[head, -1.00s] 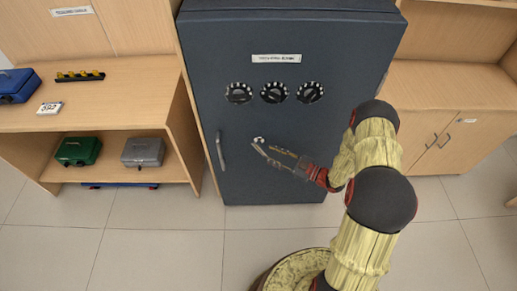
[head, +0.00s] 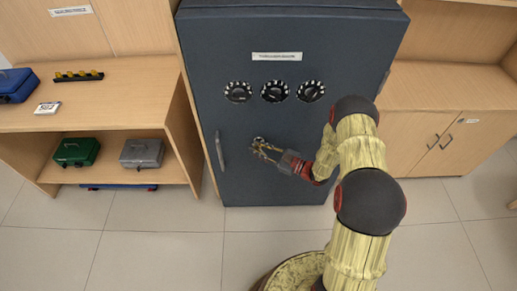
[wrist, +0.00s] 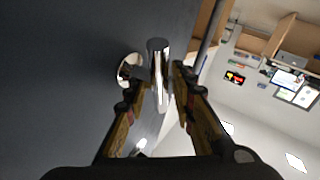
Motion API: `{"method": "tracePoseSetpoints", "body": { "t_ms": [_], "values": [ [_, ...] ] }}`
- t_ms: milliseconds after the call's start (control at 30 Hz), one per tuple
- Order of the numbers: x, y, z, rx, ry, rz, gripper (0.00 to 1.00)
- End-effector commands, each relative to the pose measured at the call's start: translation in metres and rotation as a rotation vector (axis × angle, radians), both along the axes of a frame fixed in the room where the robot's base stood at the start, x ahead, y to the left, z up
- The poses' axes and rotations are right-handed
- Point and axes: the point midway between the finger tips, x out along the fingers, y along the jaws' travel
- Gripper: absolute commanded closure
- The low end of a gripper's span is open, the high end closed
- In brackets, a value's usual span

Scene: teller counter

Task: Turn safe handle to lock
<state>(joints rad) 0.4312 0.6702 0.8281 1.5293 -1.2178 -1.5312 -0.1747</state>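The dark blue safe (head: 240,185) stands upright with its door closed. Its small silver lever handle (head: 257,143) is on the door below the dials, partly hidden by my gripper in the head view. In the wrist view the handle's shiny bar (wrist: 158,75) lies between my fingertips, beside its round silver base (wrist: 130,68) on the dark door. My gripper (head: 266,151) reaches in from the right, close to the door. It also shows in the wrist view (wrist: 161,80), its fingers spread on both sides of the bar; contact cannot be told.
Dials (head: 274,91) sit in a row above, and a vertical pull bar (head: 220,151) is at the door's left edge. A wooden desk (head: 105,115) on the left holds cash boxes. A wooden cabinet (head: 440,90) stands on the right. The tiled floor in front is clear.

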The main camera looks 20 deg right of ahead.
Motion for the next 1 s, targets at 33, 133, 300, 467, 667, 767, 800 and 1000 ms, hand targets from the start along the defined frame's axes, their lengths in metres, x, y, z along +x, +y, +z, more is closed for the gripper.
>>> {"method": "tracePoseSetpoints", "body": {
  "t_ms": [33,133,300,467,667,767,800,1000],
  "values": [
    [-0.0001,-0.0001,-0.0001,0.000,0.000,0.000,0.80],
    [-0.0001,-0.0001,-0.0001,0.000,0.000,0.000,0.85],
    [-0.0001,-0.0002,-0.0002,0.000,0.000,0.000,0.95],
    [-0.0001,-0.0002,-0.0002,0.000,0.000,0.000,1.00],
    [-0.0001,-0.0002,-0.0001,-0.001,0.001,0.000,1.00],
    [-0.0002,-0.0001,0.0004,-0.007,0.003,0.000,1.00],
    [-0.0002,-0.0001,0.0009,-0.014,0.004,-0.001,1.00],
    [-0.0002,0.0002,0.0035,-0.086,0.024,0.000,1.00]
  ]
}}
